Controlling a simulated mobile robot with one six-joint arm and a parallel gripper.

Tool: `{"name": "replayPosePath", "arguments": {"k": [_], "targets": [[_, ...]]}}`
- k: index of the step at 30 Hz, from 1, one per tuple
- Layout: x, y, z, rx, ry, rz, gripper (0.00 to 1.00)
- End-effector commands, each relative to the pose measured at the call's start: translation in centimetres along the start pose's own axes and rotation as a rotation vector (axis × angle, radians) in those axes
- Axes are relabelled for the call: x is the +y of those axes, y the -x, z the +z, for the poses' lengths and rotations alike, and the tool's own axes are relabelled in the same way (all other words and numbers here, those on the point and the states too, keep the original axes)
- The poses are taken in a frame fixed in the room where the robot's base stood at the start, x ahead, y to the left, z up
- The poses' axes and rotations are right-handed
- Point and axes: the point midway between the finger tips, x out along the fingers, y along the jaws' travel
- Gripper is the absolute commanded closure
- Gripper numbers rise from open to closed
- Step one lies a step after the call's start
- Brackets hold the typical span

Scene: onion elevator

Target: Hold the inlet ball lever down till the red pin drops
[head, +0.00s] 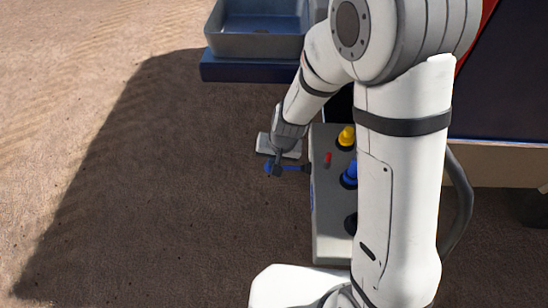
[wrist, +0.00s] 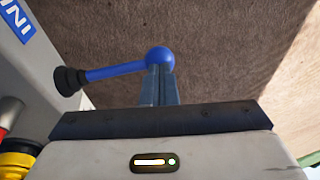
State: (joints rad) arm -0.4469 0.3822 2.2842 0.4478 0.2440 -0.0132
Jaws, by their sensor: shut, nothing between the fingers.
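The inlet ball lever (head: 293,168) is a blue rod with a ball end, sticking out to the left from the side of a grey control box (head: 328,245). In the wrist view its blue ball (wrist: 160,57) is at the fingertips and the rod (wrist: 115,72) runs left into a black boot. My gripper (head: 277,172) is shut and empty at the ball end; its closed fingers (wrist: 158,74) overlap the ball's lower edge in the wrist view. I cannot tell whether they touch. The red pin (head: 327,159) stands up from the box top; part of it shows in the wrist view (wrist: 8,112).
A yellow knob (head: 346,137) and a blue knob (head: 350,174) stand on the box, partly behind my arm. A grey bin (head: 258,42) sits on a dark blue base at the back. Bare brown ground lies open to the left.

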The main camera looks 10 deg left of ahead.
Motion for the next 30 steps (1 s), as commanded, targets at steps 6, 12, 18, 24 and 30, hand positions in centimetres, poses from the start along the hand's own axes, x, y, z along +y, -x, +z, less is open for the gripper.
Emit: {"name": "replayPosePath", "arguments": {"k": [6, 12, 18, 24, 30], "targets": [[0.0, 0.0, 0.0, 0.000, 0.000, 0.000, 1.00], [-0.1, -0.1, 0.0, 0.000, 0.001, 0.000, 1.00], [-0.2, -0.9, 0.2, 0.000, 0.001, 0.000, 1.00], [-0.3, -2.3, 0.5, 0.000, 0.001, -0.001, 1.00], [-0.2, -4.1, 0.8, 0.000, 0.001, -0.001, 1.00]]}}
